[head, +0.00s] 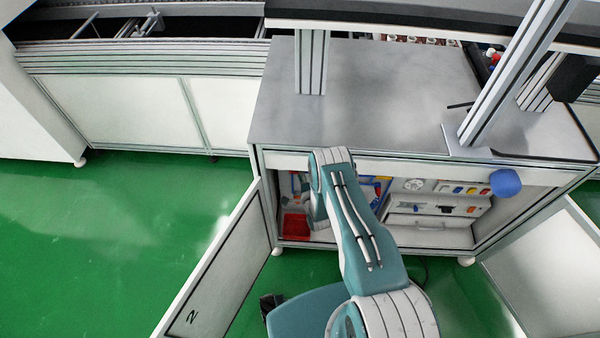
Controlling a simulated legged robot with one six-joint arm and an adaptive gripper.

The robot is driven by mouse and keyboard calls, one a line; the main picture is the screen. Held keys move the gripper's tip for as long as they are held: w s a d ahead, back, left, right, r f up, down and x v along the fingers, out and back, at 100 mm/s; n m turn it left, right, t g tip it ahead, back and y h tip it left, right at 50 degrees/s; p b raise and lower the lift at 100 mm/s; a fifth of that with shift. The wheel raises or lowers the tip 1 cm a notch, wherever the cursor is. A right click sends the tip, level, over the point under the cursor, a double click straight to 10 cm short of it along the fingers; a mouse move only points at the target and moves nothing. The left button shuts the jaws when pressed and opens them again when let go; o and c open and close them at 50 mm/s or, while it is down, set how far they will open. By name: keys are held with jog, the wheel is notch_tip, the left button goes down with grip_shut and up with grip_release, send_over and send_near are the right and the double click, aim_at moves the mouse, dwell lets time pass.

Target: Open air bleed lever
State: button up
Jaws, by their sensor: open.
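The open cabinet (470,258) under the grey worktop is in front of me in the head view. Inside it, a light panel carries a round white dial-like part (413,185) and several small yellow, orange and red parts (471,189). Blue and yellow parts show partly on both sides of my arm. I cannot tell which part is the air bleed lever; it is too small to make out or hidden. My teal and white arm reaches up to the cabinet front and bends down at its opening. My gripper is hidden behind the arm.
The left cabinet door (222,262) and right door (552,268) stand open. A red bin (296,226) sits low inside at left. A round blue object (505,183) is at the cabinet's upper right. The worktop (385,95) edge lies above the opening. Green floor (130,240) is clear at left.

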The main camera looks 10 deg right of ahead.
jog(key=shift+w, duration=0.5)
grip_shut()
